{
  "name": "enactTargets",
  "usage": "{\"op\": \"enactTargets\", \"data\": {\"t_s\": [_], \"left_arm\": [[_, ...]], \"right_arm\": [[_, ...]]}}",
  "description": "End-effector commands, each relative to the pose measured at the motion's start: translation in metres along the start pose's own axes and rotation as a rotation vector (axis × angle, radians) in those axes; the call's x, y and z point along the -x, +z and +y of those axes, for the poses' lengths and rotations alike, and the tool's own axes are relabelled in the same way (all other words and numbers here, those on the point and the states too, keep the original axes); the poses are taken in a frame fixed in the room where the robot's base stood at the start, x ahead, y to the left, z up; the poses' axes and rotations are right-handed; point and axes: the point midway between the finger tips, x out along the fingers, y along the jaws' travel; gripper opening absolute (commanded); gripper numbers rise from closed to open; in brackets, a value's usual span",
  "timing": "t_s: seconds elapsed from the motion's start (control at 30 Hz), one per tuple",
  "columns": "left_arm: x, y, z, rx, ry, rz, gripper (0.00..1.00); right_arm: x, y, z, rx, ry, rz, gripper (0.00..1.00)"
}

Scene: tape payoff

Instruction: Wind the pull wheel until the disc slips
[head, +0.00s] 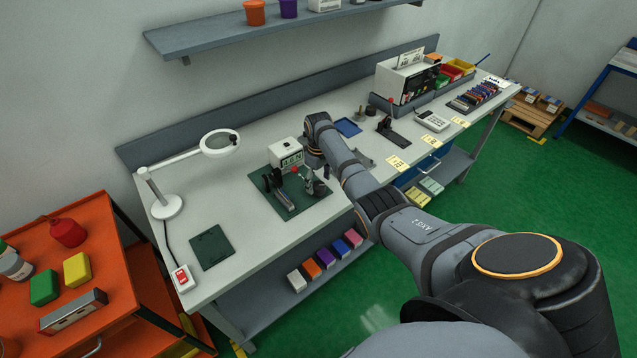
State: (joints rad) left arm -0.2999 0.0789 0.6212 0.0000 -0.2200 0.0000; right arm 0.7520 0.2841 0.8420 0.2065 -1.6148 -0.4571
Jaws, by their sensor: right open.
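A dark green mat (262,206) lies on the white workbench. On it stands a black fixture (281,191) with a pale rail and a small red part (295,169) near its right end. A white box (287,153) with a dark-digit display stands behind it; the digits are too small to read surely. My right gripper (319,170) is open, pointing down at the right edge of the mat, close to a grey rounded part (315,187), possibly the pull wheel. Whether they touch I cannot tell. The disc cannot be made out. My left gripper is not in view.
A magnifier lamp (168,207) and a dark green plate (210,248) are at the bench's left. A blue tray (348,127), a black tool stand (392,131) and a calculator (432,121) are farther right. An orange cart (95,225) stands at left.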

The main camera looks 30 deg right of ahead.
Motion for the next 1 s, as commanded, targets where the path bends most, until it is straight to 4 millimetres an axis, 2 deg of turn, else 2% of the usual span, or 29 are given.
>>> {"op": "enactTargets", "data": {"t_s": [0.1, 0.2, 0.47, 0.83, 0.87, 1.0], "left_arm": [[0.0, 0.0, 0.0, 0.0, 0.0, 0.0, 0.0], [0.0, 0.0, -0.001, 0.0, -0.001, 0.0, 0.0], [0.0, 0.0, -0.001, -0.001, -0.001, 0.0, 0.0], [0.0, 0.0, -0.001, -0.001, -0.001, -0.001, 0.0], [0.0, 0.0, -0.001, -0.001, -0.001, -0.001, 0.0], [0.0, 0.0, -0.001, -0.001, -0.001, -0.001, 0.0]], "right_arm": [[-0.014, 0.0, 0.0, -0.001, -0.001, -0.001, 0.7], [-0.019, -0.001, 0.0, 0.0, 0.001, 0.001, 0.7], [-0.02, 0.0, 0.0, 0.0, 0.001, 0.001, 0.69], [-0.02, 0.0, 0.0, 0.0, 0.001, 0.001, 0.19], [-0.02, 0.0, 0.0, 0.0, 0.001, 0.001, 0.15], [-0.02, 0.0, 0.0, -0.005, 0.0, 0.001, 0.15]]}}
